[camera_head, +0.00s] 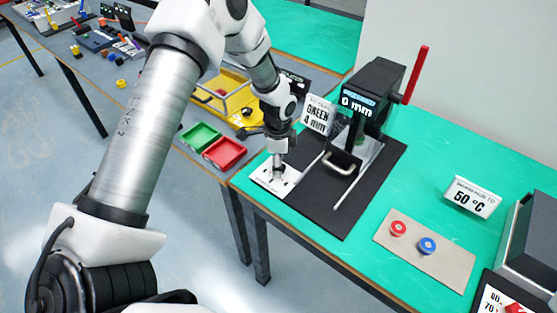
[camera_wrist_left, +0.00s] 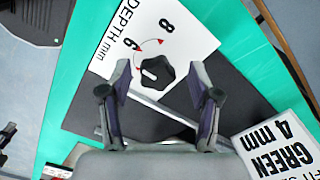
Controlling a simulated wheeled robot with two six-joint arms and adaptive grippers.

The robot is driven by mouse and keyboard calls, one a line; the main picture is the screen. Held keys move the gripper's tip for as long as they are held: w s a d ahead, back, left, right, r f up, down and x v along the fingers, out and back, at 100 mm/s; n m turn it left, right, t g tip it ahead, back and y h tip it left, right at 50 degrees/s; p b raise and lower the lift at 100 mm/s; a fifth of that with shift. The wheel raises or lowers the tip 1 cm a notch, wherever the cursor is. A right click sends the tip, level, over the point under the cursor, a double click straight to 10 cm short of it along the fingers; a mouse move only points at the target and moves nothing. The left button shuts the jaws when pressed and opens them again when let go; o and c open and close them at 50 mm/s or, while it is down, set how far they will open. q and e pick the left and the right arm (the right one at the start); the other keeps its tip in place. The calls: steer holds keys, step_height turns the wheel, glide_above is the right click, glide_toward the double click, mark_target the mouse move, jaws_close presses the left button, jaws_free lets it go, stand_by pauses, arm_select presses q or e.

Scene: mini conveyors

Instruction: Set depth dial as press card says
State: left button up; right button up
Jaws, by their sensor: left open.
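The depth dial (camera_wrist_left: 154,74) is a black knob on a white plate (camera_head: 264,181) lettered "DEPTH mm", with 6 and 8 readable in the left wrist view. The press card (camera_head: 318,115) reads "GREEN 4 mm" and also shows in the left wrist view (camera_wrist_left: 279,148). The black press (camera_head: 374,88) has a red lever and a display reading "0 mm". My left gripper (camera_head: 277,172) is open and points down over the plate, its fingertips (camera_wrist_left: 159,76) either side of the knob; contact is unclear.
Red (camera_head: 398,229) and blue (camera_head: 428,245) discs lie on a beige mat (camera_head: 452,265) at right. A "50 °C" card (camera_head: 471,196) stands behind it.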

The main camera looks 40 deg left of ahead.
arm_select(q)
steer(key=shift+s+r, duration=0.1)
steer(key=shift+s, duration=0.1)
steer(key=shift+s+r, duration=0.15)
steer(key=c, duration=0.9)
steer(key=shift+c, duration=1.3)
